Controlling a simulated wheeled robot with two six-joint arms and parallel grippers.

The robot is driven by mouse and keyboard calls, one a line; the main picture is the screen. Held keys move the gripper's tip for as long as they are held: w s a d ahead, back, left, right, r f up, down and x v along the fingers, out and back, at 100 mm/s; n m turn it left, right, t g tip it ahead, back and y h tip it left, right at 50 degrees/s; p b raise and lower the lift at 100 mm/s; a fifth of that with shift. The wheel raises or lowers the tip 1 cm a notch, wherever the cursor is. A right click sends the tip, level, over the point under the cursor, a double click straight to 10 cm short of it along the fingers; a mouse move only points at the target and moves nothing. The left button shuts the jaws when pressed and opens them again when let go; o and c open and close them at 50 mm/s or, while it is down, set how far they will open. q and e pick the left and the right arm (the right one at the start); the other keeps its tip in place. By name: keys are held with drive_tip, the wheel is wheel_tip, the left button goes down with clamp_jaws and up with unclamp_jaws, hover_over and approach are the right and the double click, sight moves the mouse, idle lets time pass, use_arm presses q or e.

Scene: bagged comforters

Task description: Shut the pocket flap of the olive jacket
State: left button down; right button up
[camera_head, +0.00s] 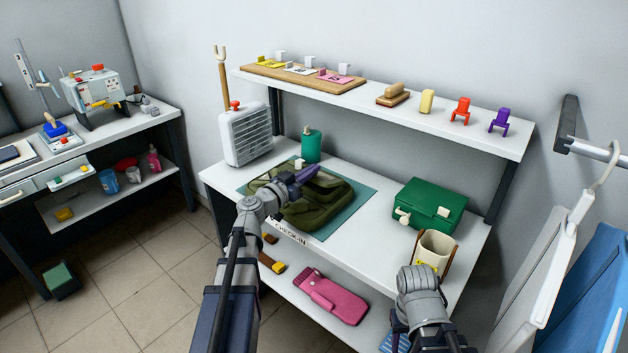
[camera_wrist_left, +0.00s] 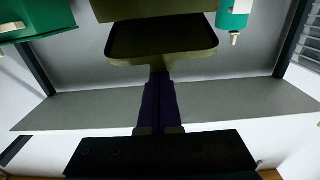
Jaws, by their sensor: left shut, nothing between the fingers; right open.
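The olive jacket (camera_head: 318,202) lies folded on a teal mat (camera_head: 350,222) on the white bench. My left gripper (camera_head: 306,176) is over the jacket's back part, its purple fingers together with nothing between them. In the left wrist view, the shut fingers (camera_wrist_left: 158,100) point at a rimmed olive panel (camera_wrist_left: 162,42), which looks like the pocket flap. The fingertips meet or overlap its lower edge; contact is unclear. The flap's hinge and the pocket mouth are not clear. My right gripper (camera_head: 398,324) is low at the bench's front right, away from the jacket, mostly hidden by its wrist.
A teal bottle (camera_head: 311,146) and white heater (camera_head: 246,135) stand behind left. A green case (camera_head: 430,203) and a cream cup (camera_head: 436,247) stand to the right. A shelf (camera_head: 450,128) overhangs the back. A pink bundle (camera_head: 331,296) lies on the lower shelf.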

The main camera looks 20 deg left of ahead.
sight(313, 179)
use_arm(q)
drive_tip(key=shift+s+a+f+b, duration=0.15)
drive_tip(key=shift+f+b, duration=0.1)
drive_tip(key=shift+f, duration=0.15)
drive_tip(key=shift+s+f+b, duration=0.15)
drive_tip(key=shift+f+b, duration=0.05)
drive_tip(key=shift+f, duration=0.15)
drive_tip(key=shift+s+a, duration=0.1)
drive_tip(key=shift+s, duration=0.15)
drive_tip(key=shift+s+f+b, duration=0.1)
drive_tip(key=shift+f+b, duration=0.55)
drive_tip(key=shift+b, duration=0.05)
drive_tip(key=shift+s+a+f+b, duration=0.15)
drive_tip(key=shift+s+f+b, duration=0.05)
drive_tip(key=shift+f+b, duration=0.25)
drive_tip(key=shift+s+f+b, duration=0.15)
drive_tip(key=shift+f+b, duration=0.15)
drive_tip(key=shift+b, duration=0.05)
use_arm(e)
drive_tip(key=f, duration=0.5)
drive_tip(key=shift+s+f, duration=0.25)
use_arm(q)
drive_tip(key=shift+s+f, duration=0.15)
use_arm(e)
drive_tip(key=shift+f, duration=0.1)
